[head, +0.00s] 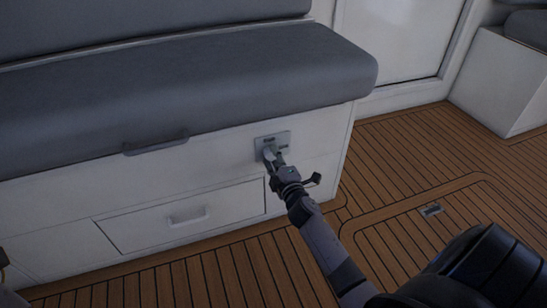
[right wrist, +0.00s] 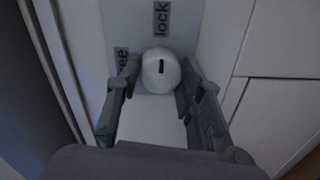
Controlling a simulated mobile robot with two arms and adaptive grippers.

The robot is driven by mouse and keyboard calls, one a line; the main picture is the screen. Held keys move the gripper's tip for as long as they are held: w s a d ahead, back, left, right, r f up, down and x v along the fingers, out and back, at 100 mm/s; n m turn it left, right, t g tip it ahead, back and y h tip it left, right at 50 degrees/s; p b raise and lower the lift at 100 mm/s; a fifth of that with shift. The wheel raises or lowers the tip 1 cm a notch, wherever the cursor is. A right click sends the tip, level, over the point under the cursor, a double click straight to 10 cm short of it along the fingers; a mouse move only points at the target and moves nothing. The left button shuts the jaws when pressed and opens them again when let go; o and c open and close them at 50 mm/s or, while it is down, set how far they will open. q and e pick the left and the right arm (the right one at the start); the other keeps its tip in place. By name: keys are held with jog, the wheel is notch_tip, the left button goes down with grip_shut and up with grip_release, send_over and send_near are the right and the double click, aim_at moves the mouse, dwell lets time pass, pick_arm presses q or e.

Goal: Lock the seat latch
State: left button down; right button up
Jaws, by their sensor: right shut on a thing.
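The seat latch is a grey plate (head: 273,143) on the white front of the seat base, below the right end of the grey cushion. In the right wrist view its round white knob (right wrist: 161,71) has a dark upright mark. A "lock" label (right wrist: 161,18) stands beyond the knob, in line with the mark. A second label (right wrist: 121,58), partly hidden and reading "ee", is to the left. My right gripper (head: 268,154) is at the plate, and the right wrist view shows its fingers (right wrist: 156,80) shut on the knob's two sides.
A grey handle (head: 155,143) sits under the cushion (head: 180,85), left of the latch. A drawer (head: 235,203) with a pale handle is below. The wooden floor (head: 400,150) is open to the right. A white door (head: 395,40) stands behind.

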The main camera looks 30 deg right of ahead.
dwell(0.5)
jog(key=o, duration=1.2)
jog(key=shift+c, duration=0.2)
jog(key=shift+s, duration=0.1)
jog(key=v, duration=1.1)
jog(key=shift+s, duration=0.4)
jog(key=shift+a, duration=0.15)
